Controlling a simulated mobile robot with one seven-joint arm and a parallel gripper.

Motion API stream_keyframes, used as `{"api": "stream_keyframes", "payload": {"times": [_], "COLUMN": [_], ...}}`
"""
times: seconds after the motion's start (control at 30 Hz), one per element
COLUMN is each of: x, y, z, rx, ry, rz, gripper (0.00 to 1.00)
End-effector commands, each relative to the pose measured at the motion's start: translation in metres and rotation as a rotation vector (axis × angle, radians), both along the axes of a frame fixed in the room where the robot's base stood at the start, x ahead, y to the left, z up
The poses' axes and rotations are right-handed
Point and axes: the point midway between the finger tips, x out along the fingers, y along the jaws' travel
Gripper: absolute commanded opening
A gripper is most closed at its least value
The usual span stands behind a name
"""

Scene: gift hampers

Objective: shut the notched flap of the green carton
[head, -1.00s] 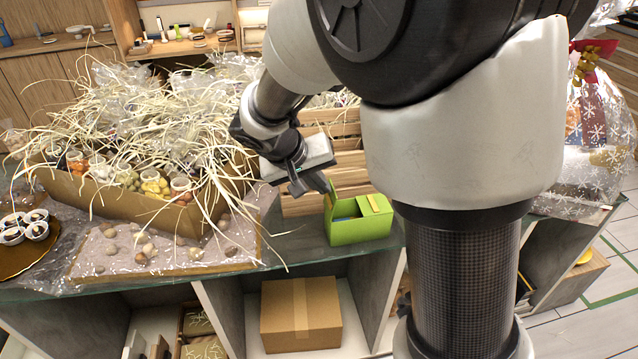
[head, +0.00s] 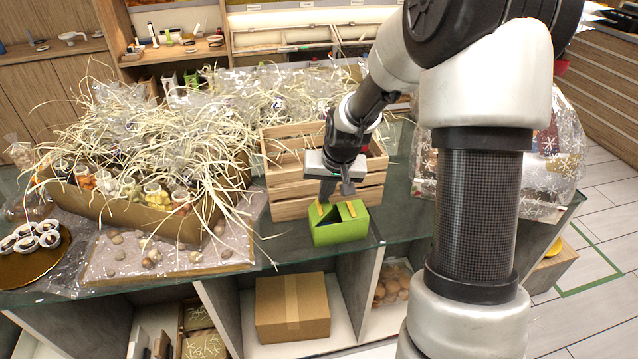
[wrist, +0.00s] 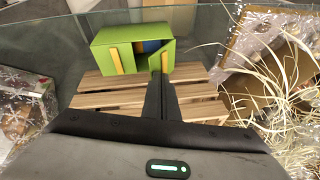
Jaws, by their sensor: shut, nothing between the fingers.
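The green carton (head: 340,232) stands near the front edge of the glass counter; it also shows in the wrist view (wrist: 115,58). Its top has two flaps with yellow strips. In the wrist view, the left flap (wrist: 108,42) lies flat. The right flap (wrist: 172,52) is partly folded down, with a dark gap and something blue inside showing between them. I cannot make out which flap is notched. My gripper (head: 328,190) is shut and empty, pointing down at the partly folded flap. Its fingers (wrist: 161,80) appear at that flap's edge; contact is unclear.
A slatted wooden crate (head: 285,195) stands right behind the carton. A straw-filled hamper box (head: 120,212) and a pebbled tray (head: 165,265) lie to the left. A wrapped hamper (head: 555,165) stands to the right. Below is a shelf with a brown box (head: 292,308).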

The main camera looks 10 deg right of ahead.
Motion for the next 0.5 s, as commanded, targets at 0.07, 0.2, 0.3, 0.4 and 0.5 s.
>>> {"api": "stream_keyframes", "payload": {"times": [0.07, 0.2, 0.3, 0.4, 0.5], "x": [-0.0007, -0.0005, -0.0001, -0.0001, -0.0003], "y": [-0.0057, -0.0098, -0.0099, -0.0123, -0.0147], "z": [-0.0006, -0.0036, -0.0048, -0.0065, -0.0080], "rx": [0.039, 0.090, 0.088, 0.087, 0.087], "ry": [0.002, 0.002, 0.000, 0.001, 0.002], "rz": [-0.007, -0.004, 0.003, 0.002, 0.002], "gripper": [0.00, 0.00, 0.00, 0.00, 0.00]}}
